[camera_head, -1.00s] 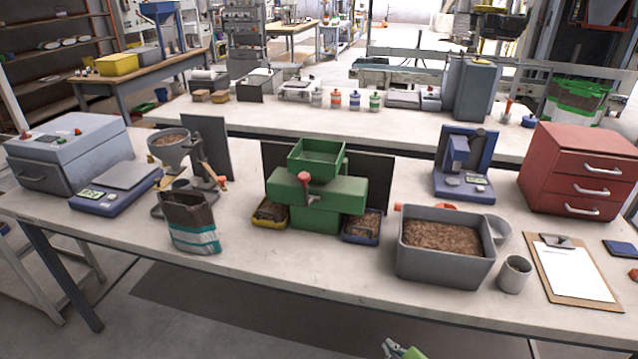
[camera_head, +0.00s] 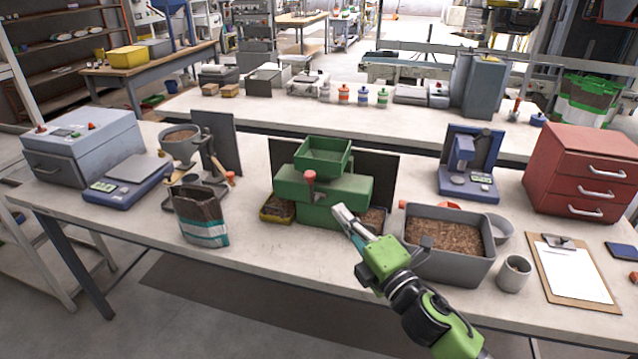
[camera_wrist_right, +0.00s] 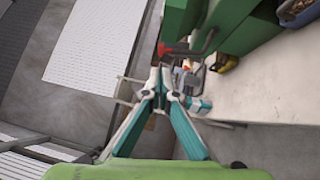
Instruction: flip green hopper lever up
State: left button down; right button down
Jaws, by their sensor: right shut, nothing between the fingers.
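The green hopper machine (camera_head: 340,190) stands at the middle of the table, with an open green tray (camera_head: 323,155) on top. Its lever (camera_head: 310,178) has a red knob and sits on the front face. In the right wrist view the red knob and dark bent rod of the lever (camera_wrist_right: 178,48) show just beyond the fingertips. My right gripper (camera_head: 342,210) is in front of the machine, right of and below the lever. In the wrist view its fingers (camera_wrist_right: 165,72) are shut with nothing between them. I cannot tell whether they touch the lever. My left gripper is not in view.
A yellow bin (camera_head: 277,208) and a blue bin (camera_head: 372,220), partly hidden by my gripper, flank the machine's base. A grey tub (camera_head: 450,268) of brown pellets stands close to my right arm. A pellet bag (camera_head: 200,216) stands left, with bare table between.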

aim_at(312, 178)
jog(key=p+x, duration=0.2)
jog(key=x, duration=0.8)
jog(key=shift+w+a, duration=0.1)
jog(key=shift+w, duration=0.05)
jog(key=shift+r, duration=0.1)
jog(key=w+p, duration=0.1)
jog(key=p, duration=0.1)
jog(key=w+d+r+m+p, duration=0.1)
jog(key=p, duration=0.1)
jog(key=shift+w+r+g+p, duration=0.1)
jog(key=shift+r+g+p, duration=0.2)
jog(key=shift+p, duration=0.05)
jog(key=shift+a, duration=0.1)
